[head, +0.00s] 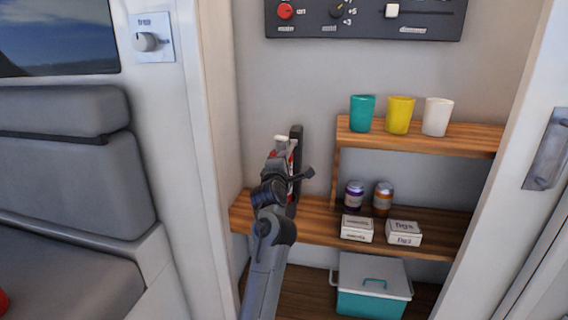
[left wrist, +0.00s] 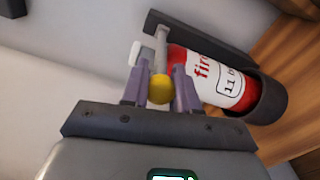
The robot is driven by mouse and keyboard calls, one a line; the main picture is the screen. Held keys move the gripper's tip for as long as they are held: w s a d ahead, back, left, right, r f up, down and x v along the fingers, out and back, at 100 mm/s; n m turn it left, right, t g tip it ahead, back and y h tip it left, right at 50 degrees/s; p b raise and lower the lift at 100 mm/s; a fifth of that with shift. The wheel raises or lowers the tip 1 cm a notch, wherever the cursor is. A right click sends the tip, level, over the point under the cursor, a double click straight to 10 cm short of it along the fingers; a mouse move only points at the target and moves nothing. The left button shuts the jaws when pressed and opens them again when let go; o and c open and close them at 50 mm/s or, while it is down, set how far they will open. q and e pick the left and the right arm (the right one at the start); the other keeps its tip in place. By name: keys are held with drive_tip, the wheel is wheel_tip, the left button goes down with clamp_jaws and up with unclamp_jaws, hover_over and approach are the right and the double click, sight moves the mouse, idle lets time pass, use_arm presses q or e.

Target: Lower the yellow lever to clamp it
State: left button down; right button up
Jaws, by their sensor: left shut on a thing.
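The lever shows in the left wrist view as a grey rod ending in a round yellow knob (left wrist: 160,90). My left gripper (left wrist: 159,84) has its two fingers on either side of this knob and is shut on it. Beside it a red fire extinguisher (left wrist: 215,78) with a white label sits in a dark bracket (left wrist: 268,100). In the head view my left gripper (head: 281,160) is at the wall bracket (head: 297,145), and the arm hides the knob and most of the extinguisher. My right gripper is in neither view.
Right of the bracket, an upper shelf (head: 470,137) carries teal, yellow and white cups. A lower shelf (head: 300,232) holds two cans and two small boxes. A teal box (head: 372,302) stands below. A control panel (head: 365,22) hangs above, and a grey seat (head: 70,155) is left.

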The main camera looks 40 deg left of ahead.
use_arm(q)
drive_tip(key=c, duration=1.1)
unclamp_jaws()
drive_tip(key=shift+w+d+f, duration=0.1)
drive_tip(key=shift+f, duration=0.1)
drive_tip(key=p+v, duration=0.1)
drive_tip(key=v, duration=0.9)
drive_tip(key=shift+s+d, duration=0.2)
drive_tip(key=shift+s, duration=0.15)
